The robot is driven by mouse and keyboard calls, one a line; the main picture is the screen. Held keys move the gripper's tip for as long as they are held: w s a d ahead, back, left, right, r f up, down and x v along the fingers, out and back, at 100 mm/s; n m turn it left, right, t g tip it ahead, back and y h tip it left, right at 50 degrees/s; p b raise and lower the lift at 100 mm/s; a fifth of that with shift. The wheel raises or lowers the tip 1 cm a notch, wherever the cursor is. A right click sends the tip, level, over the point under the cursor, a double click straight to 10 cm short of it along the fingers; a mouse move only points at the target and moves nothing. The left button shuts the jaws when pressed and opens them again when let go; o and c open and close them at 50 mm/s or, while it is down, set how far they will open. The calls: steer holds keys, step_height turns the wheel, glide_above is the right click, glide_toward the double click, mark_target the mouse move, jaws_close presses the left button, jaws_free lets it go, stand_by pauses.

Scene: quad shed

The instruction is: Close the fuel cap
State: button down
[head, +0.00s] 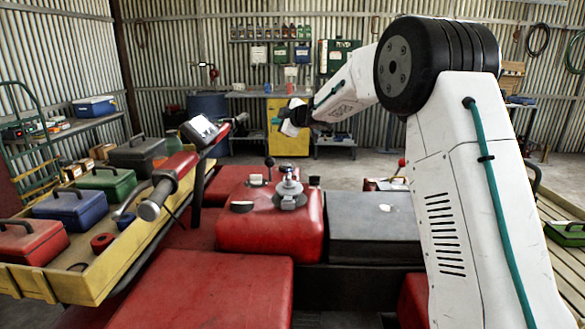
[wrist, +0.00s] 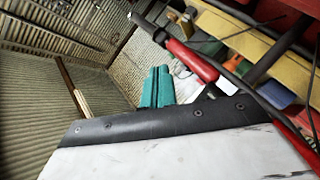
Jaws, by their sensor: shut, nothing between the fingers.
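The red fuel tank (head: 268,232) sits in the middle of the quad in the head view. On its top is a grey metal fuel cap assembly (head: 289,193) with a raised upper part; I cannot tell from here how the lid sits on the filler. My gripper (head: 288,126) is up beyond and above the tank, well apart from the cap. Its teal fingers (wrist: 158,87) show in the wrist view, together and empty. The wrist view does not show the cap; it shows a red-gripped lever (wrist: 192,62) beyond the fingers.
A yellow tray (head: 120,262) with several toolboxes lies at left. A dark seat (head: 374,228) is right of the tank. Air above the tank is free.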

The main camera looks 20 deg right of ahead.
steer(key=s+d+f+m+g+h, duration=0.1)
steer(key=s+f+m+g+h, duration=0.25)
steer(key=m, duration=0.65)
steer(key=s+f+m+g+h, duration=0.25)
steer(key=s+m+h, duration=0.25)
steer(key=m, duration=0.4)
steer(key=shift+m, duration=0.3)
steer(key=x, duration=0.8)
steer(key=s+f+x, duration=0.1)
steer(key=x, duration=0.2)
steer(key=shift+w+f, duration=0.15)
steer(key=shift+f, duration=0.7)
